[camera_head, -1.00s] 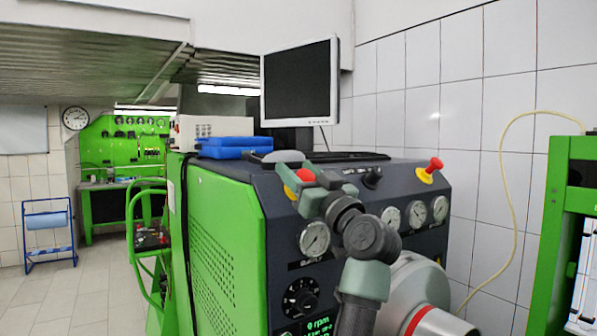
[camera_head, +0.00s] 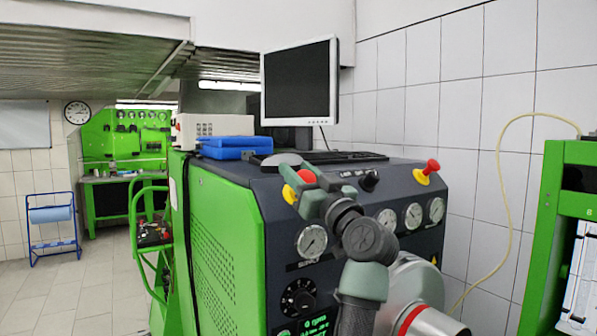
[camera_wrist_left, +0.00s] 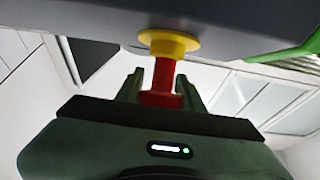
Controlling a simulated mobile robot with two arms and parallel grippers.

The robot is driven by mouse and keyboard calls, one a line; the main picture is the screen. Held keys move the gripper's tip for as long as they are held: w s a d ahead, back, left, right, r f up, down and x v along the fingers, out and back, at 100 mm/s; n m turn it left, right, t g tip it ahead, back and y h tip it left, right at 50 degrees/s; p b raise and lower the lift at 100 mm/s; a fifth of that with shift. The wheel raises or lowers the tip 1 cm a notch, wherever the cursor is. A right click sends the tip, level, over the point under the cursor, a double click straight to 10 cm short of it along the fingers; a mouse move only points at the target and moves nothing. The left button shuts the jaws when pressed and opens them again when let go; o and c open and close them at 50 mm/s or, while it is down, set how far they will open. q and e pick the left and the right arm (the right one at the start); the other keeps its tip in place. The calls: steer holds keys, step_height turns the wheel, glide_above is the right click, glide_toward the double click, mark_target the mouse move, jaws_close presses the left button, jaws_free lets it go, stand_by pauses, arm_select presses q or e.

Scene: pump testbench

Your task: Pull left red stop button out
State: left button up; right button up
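The left red stop button (camera_head: 305,177) stands on its yellow collar (camera_head: 289,194) at the panel's top left edge. My left gripper (camera_head: 304,184) is at this button, partly covering it. In the left wrist view, the red button (camera_wrist_left: 162,97) sits between the two fingers of my left gripper (camera_wrist_left: 160,84). The fingers appear to close on the sides of its head. A length of red stem shows between the head and the yellow collar (camera_wrist_left: 168,43). A second red stop button (camera_head: 432,166) stands farther right on the panel. My right gripper is not in view.
The green test bench (camera_head: 222,240) carries a monitor (camera_head: 300,82), a keyboard (camera_head: 345,157) and a blue case (camera_head: 228,147). A black knob (camera_head: 369,181) and several gauges (camera_head: 312,240) lie close to my arm. A green rack (camera_head: 545,235) stands at right.

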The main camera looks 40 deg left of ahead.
mark_target(311, 181)
arm_select(q)
steer(key=o, duration=0.4)
steer(key=shift+d+r, duration=0.1)
steer(key=shift+r, duration=0.05)
steer(key=shift+d, duration=0.1)
steer(key=shift+s+d+f, duration=0.15)
steer(key=shift+d+f, duration=0.1)
steer(key=shift+f, duration=0.15)
steer(key=b+v, duration=0.3)
steer(key=v, duration=0.4)
steer(key=shift+s+r, duration=0.1)
steer(key=shift+r, duration=0.05)
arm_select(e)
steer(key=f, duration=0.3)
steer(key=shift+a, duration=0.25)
arm_select(q)
steer(key=shift+d, duration=0.1)
